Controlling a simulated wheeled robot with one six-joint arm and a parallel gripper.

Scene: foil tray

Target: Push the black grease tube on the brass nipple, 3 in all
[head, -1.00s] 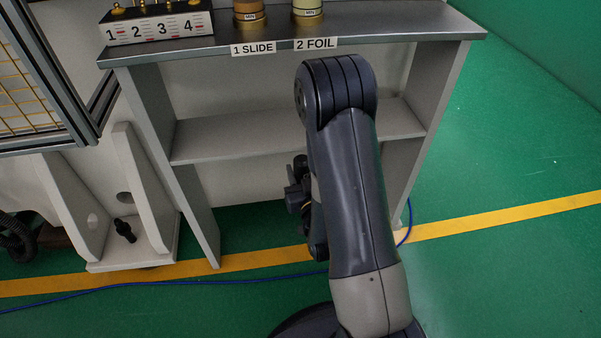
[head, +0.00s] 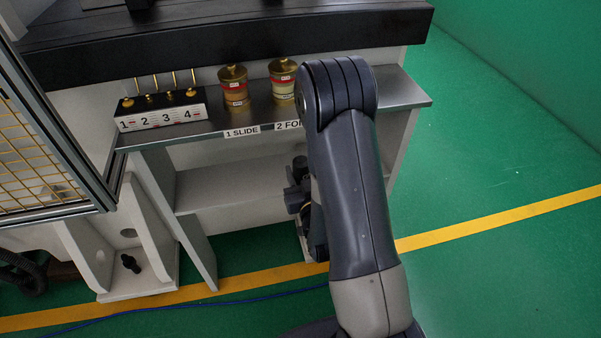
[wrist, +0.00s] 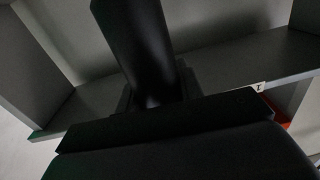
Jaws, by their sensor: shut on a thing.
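A black cylinder, which looks like the black grease tube (wrist: 145,45), stands up from my gripper (wrist: 155,102) in the wrist view. The dark jaws are shut on it, and its far end runs out of the picture top. In the head view my gripper is mostly hidden behind my arm, low in front of the shelf unit. Small brass nipples (head: 170,96) sit on top of a block (head: 163,117) numbered 1 to 4, with thin brass rods rising behind them. The block is up and left of my arm, apart from the gripper.
Two brass-lidded jars (head: 234,88) stand on the metal shelf top (head: 405,90), behind labels 1 SLIDE and 2 FOIL, the latter partly covered by my arm. A dark ledge (head: 230,45) runs above. A yellow mesh guard (head: 35,165) stands at left. The green floor at right is clear.

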